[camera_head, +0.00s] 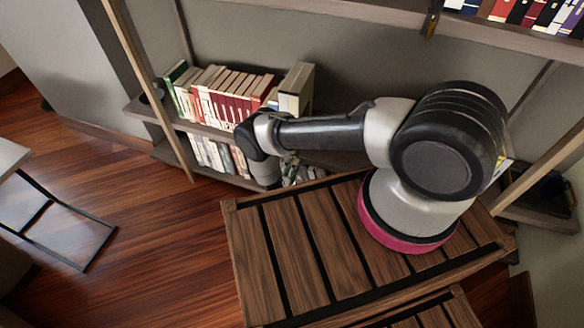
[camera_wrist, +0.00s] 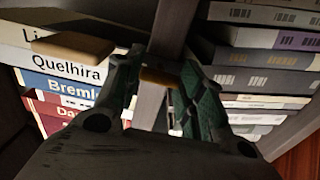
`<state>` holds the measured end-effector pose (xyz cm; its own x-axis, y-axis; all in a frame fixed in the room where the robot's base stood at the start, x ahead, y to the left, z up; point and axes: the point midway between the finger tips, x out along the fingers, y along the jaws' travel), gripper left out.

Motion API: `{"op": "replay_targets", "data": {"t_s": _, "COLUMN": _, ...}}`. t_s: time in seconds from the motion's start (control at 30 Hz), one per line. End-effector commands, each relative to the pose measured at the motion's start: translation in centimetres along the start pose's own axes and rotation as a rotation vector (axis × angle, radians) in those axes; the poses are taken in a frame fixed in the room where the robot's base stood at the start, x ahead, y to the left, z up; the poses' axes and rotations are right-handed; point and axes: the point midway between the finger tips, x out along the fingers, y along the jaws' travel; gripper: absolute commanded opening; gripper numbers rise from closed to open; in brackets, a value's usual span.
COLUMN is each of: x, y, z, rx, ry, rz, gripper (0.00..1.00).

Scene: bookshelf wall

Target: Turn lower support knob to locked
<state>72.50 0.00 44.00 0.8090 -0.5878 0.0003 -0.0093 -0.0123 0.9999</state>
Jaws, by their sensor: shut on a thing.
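In the wrist view my gripper (camera_wrist: 161,62) has its two dark green fingers on either side of a small tan wooden piece (camera_wrist: 160,77), which looks like part of the knob. It is shut on this piece, in front of a grey upright post (camera_wrist: 174,28). A longer tan piece (camera_wrist: 76,47) sticks out to the left of the left finger. I cannot tell whether the two are one knob, as the finger hides the space between. No lock marking is readable. In the head view my gripper (camera_head: 300,171) is small and low by the shelf; the knob cannot be made out.
Books (camera_wrist: 62,66) stand close on the left of the post, and more books (camera_wrist: 262,60) on the right. In the head view, a shelf board (camera_head: 190,126) holds rows of books (camera_head: 222,92). A slatted wooden top (camera_head: 270,262) lies in front. Open floor (camera_head: 140,220) is at left.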

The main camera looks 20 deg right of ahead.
Motion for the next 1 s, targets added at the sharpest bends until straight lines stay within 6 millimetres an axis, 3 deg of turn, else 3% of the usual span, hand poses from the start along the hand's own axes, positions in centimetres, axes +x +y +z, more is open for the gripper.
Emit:
{"op": "replay_targets", "data": {"t_s": 0.3, "x": -0.1, "y": -0.1, "z": 0.1, "rx": -0.001, "ry": 0.001, "rz": -0.002, "gripper": 0.15}}
{"op": "replay_targets", "data": {"t_s": 0.33, "x": -0.1, "y": -0.1, "z": 0.1, "rx": -0.001, "ry": 0.001, "rz": -0.003, "gripper": 0.44}}
{"op": "replay_targets", "data": {"t_s": 0.43, "x": -0.1, "y": -0.1, "z": 0.1, "rx": -0.001, "ry": 0.001, "rz": -0.002, "gripper": 0.61}}
{"op": "replay_targets", "data": {"t_s": 0.77, "x": -0.2, "y": 0.0, "z": 0.0, "rx": -0.001, "ry": 0.001, "rz": -0.001, "gripper": 0.61}}
{"op": "replay_targets", "data": {"t_s": 1.0, "x": -3.4, "y": 0.0, "z": -0.2, "rx": -0.002, "ry": 0.007, "rz": -0.001, "gripper": 0.61}}
